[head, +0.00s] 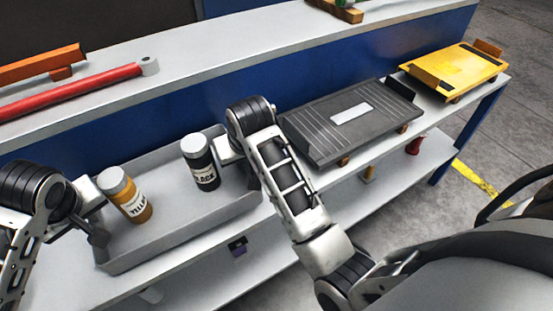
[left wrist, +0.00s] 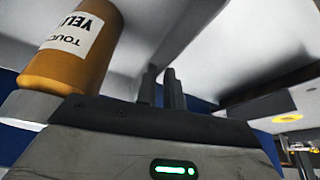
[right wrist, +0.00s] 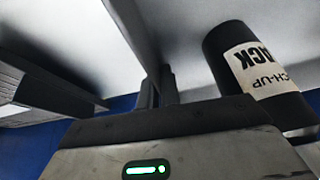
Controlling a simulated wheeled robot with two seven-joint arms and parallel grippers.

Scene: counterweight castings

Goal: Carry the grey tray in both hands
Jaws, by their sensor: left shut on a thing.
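The grey tray (head: 180,235) is a long shallow box at the left part of the bench. A yellow-orange bottle (head: 128,197) and a black bottle (head: 201,165) stand upright in it, each with a white label and grey lid. My left gripper (head: 98,236) is shut on the tray's left end wall; its fingers show in the left wrist view (left wrist: 161,88) beside the yellow bottle. My right gripper's fingers (right wrist: 158,88) close on the tray's right end wall, near the black bottle; my forearm partly hides this in the head view. I cannot tell whether the tray touches the bench.
Right of the tray on the bench (head: 280,192) are a dark grey ribbed casting (head: 345,125) and a yellow casting (head: 455,70). A raised ledge behind holds a red bar (head: 75,92) and an orange block (head: 40,63). A lower shelf (head: 270,250) runs beneath.

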